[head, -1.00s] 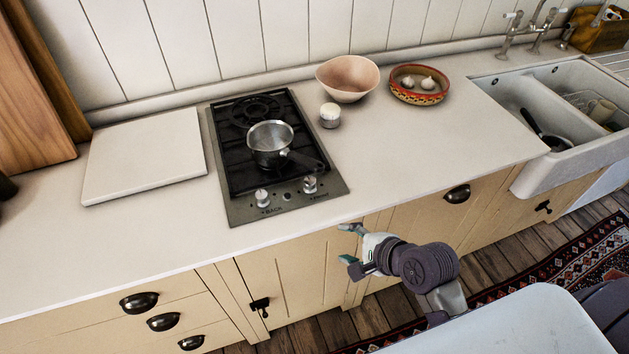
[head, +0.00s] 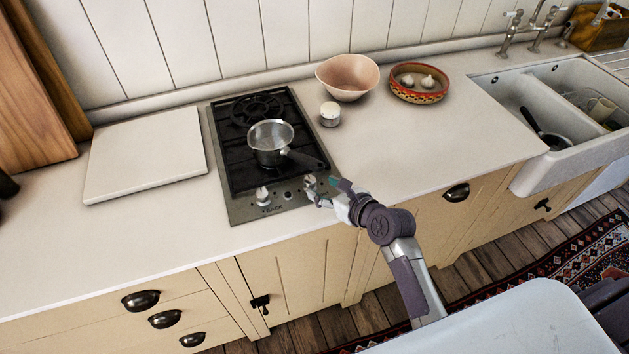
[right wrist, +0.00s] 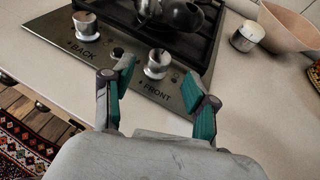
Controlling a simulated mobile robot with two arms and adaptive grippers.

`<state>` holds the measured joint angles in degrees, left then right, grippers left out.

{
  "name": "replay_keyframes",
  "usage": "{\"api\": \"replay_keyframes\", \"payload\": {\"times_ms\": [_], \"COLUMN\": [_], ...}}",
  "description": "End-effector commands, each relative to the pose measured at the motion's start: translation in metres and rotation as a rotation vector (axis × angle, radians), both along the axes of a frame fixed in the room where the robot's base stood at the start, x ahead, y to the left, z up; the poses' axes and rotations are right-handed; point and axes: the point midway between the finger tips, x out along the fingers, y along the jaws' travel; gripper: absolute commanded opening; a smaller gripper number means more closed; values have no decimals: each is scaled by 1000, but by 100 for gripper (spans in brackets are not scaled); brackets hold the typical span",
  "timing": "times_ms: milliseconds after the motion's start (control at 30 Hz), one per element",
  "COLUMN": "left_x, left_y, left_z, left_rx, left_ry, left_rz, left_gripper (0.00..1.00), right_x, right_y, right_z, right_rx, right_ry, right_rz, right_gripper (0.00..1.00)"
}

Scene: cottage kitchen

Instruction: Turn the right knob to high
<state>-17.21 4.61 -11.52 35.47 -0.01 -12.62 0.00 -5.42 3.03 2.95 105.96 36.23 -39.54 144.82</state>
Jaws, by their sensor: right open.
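The gas hob (head: 228,160) is set in the counter and has two silver knobs on its front panel. The right knob (right wrist: 157,64) is by the FRONT label in the right wrist view. In the head view the right knob (head: 310,182) is close to my fingertips. The left knob (right wrist: 85,24) is by the BACK label. My right gripper (right wrist: 158,92) is open, with teal finger pads on either side of the right knob's line, and the knob lies just ahead of the fingertips. I cannot tell whether they touch it. My left gripper is not in view.
A saucepan (head: 270,141) stands on the front burner, its handle pointing over the panel near the right knob. A small white jar (head: 330,114), a pink bowl (head: 348,76) and a patterned dish (head: 419,94) stand to the right. A white board (head: 147,155) lies left.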

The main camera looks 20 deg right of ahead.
Motion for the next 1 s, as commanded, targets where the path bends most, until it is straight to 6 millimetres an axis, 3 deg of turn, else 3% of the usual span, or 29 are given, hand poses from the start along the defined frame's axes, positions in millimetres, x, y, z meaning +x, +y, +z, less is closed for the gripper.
{"api": "replay_keyframes", "payload": {"times_ms": [100, 300, 667, 1000], "left_x": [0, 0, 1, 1], "left_y": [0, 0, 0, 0], "left_z": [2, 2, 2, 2], "left_rx": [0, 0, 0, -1], "left_ry": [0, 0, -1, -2], "left_rz": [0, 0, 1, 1], "left_gripper": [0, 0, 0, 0], "right_x": [19, 37, 40, 40], "right_y": [6, 13, 15, 14], "right_z": [-7, -16, -18, -18], "right_rx": [-3, -1, -1, -2], "right_ry": [0, 0, 1, 0], "right_rz": [1, -1, 0, 0], "right_gripper": [58, 58, 58, 1]}}
